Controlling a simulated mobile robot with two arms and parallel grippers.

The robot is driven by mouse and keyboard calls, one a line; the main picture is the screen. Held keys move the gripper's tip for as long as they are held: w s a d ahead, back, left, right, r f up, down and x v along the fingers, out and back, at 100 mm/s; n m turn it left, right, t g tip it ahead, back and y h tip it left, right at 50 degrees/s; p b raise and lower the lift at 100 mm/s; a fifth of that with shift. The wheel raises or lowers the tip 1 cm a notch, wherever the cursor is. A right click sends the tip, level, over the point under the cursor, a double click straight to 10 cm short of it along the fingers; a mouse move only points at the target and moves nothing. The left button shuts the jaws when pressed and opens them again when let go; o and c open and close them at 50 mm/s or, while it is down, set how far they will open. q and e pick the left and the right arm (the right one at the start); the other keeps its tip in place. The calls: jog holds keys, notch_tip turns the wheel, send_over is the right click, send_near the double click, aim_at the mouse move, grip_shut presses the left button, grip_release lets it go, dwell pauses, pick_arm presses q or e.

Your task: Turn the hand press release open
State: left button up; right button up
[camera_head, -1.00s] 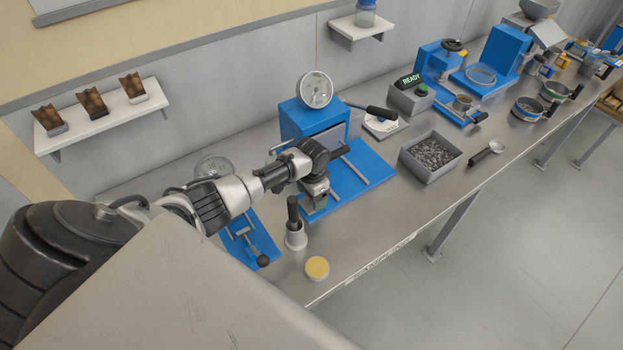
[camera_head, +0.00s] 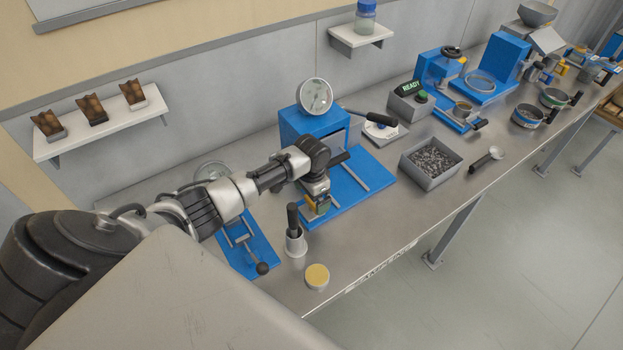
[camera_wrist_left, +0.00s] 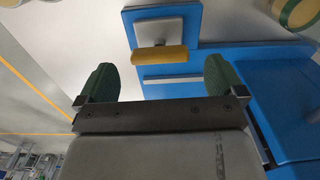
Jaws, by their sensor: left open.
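The blue hand press (camera_head: 312,122), with a round dial gauge on top and a long black-handled lever to its right, stands on the bench. Its blue base plate (camera_head: 372,178) reaches toward the front edge. The release appears to be the yellow bar (camera_wrist_left: 160,55) on a pale square block, in front of my left gripper in the left wrist view. Yellow also shows in the head view (camera_head: 323,207), partly hidden by the gripper. My left gripper (camera_wrist_left: 159,78) is open, its green fingers on either side of the bar's line; contact cannot be told. My right gripper is not in view.
A dark-handled tool in a pale cup (camera_head: 296,240) and a yellow-topped round tin (camera_head: 317,276) stand near the front edge. A smaller blue fixture (camera_head: 250,250) lies left of them. A tray of dark pellets (camera_head: 431,162) stands right of the press.

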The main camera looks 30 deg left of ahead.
aim_at(311, 202)
pick_arm(q)
notch_tip(311, 202, up, 8)
jog(key=b, duration=0.1)
jog(key=shift+d+f, duration=0.1)
dwell(0.6)
